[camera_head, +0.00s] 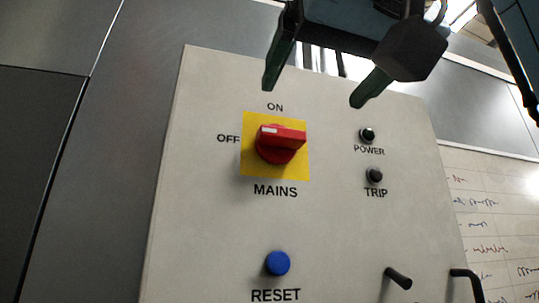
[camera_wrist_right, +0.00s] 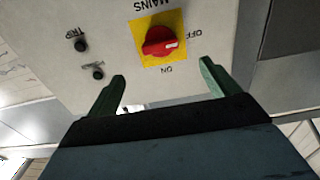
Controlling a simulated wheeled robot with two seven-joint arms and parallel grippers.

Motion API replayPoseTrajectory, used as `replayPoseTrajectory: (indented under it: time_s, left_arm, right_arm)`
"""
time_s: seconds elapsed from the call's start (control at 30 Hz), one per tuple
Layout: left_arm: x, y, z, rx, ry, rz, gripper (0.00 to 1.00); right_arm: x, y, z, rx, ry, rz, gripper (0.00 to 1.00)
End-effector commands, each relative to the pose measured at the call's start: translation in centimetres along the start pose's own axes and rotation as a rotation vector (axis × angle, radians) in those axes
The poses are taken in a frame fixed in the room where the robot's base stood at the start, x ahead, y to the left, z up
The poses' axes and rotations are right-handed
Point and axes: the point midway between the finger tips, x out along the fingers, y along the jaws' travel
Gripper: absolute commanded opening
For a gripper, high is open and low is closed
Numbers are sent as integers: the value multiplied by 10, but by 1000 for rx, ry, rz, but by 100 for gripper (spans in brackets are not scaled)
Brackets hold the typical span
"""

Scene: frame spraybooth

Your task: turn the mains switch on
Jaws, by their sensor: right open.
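The mains switch is a red rotary knob (camera_head: 280,145) on a yellow square plate (camera_head: 250,165), on a pale panel. Its white mark lies at the left end of the grip, toward the OFF label; ON is printed above. The knob also shows in the right wrist view (camera_wrist_right: 160,42), where the picture is upside down. My right gripper (camera_head: 317,95) is open and empty, above the knob and in front of the panel's top. Its two green fingers are spread wide, and in the wrist view (camera_wrist_right: 164,85) the knob lies beyond and between them. My left gripper is not visible.
Below the switch is a blue RESET button (camera_head: 277,263). To the right are the dark POWER lamp (camera_head: 367,135) and TRIP lamp (camera_head: 375,175). A black lever (camera_head: 398,278) and a black handle (camera_head: 467,274) stick out at lower right. The panel around the knob is clear.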

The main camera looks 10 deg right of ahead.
Motion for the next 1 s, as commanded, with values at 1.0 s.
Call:
replayPoseTrajectory:
  time_s: [1.0]
  left_arm:
    - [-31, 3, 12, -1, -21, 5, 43]
  right_arm:
    - [132, 1, -2, -1, 4, 1, 87]
